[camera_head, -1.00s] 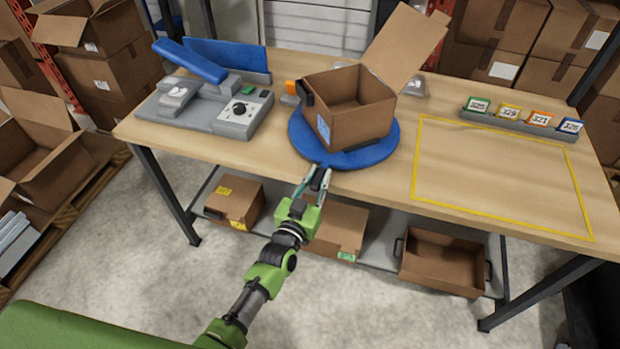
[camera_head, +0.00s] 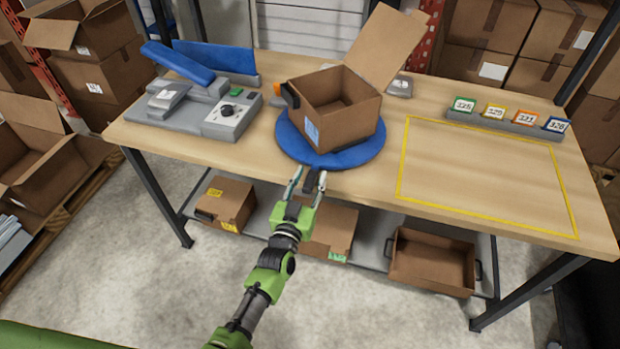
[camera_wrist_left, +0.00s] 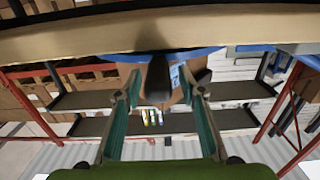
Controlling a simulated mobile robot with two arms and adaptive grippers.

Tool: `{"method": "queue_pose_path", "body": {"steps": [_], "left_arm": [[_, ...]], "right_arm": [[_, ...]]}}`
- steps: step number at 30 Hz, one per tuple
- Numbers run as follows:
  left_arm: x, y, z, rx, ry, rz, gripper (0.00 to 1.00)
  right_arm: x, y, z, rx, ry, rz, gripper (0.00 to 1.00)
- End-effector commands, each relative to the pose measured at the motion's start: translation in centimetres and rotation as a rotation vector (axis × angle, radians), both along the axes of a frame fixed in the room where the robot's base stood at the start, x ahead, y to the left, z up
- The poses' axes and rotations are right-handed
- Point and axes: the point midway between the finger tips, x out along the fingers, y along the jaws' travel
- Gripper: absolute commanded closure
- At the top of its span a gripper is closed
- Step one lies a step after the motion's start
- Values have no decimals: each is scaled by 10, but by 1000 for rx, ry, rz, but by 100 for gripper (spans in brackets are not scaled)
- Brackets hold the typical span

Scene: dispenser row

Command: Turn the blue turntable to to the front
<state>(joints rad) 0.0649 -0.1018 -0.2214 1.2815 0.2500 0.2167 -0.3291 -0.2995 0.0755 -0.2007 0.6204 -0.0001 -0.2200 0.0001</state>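The round blue turntable (camera_head: 358,158) lies on the wooden table near its front edge. An open cardboard box (camera_head: 350,128) stands on it, with a lid flap raised at the back right and a pale blue label facing front left. A dark handle (camera_head: 309,181) sticks out at the turntable's front. My left gripper (camera_head: 307,178) is at the table's front edge, its fingers apart on either side of the handle. In the left wrist view the handle (camera_wrist_left: 157,80) is between the spread fingers, with gaps on both sides. My right gripper is in neither view.
A grey machine with a blue arm (camera_head: 185,62) is left of the turntable. A yellow outlined area (camera_head: 485,165) is empty on the right, with numbered tags (camera_head: 510,118) behind. A shelf below holds boxes and a brown tray (camera_head: 432,262).

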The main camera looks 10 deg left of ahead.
Motion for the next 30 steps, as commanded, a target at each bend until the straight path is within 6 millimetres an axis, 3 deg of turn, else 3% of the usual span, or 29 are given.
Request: {"method": "queue_pose_path", "body": {"steps": [11, 17, 24, 30], "left_arm": [[-6, 1, -2, 1, 4, 0, 64], [-36, 7, -2, 1, 4, 0, 64], [-83, 15, -2, 2, 4, -1, 64], [-110, 19, -2, -1, 2, 0, 64]], "right_arm": [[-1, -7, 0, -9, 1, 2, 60], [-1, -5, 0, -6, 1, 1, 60], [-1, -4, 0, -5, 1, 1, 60], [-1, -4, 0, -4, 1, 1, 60]]}}
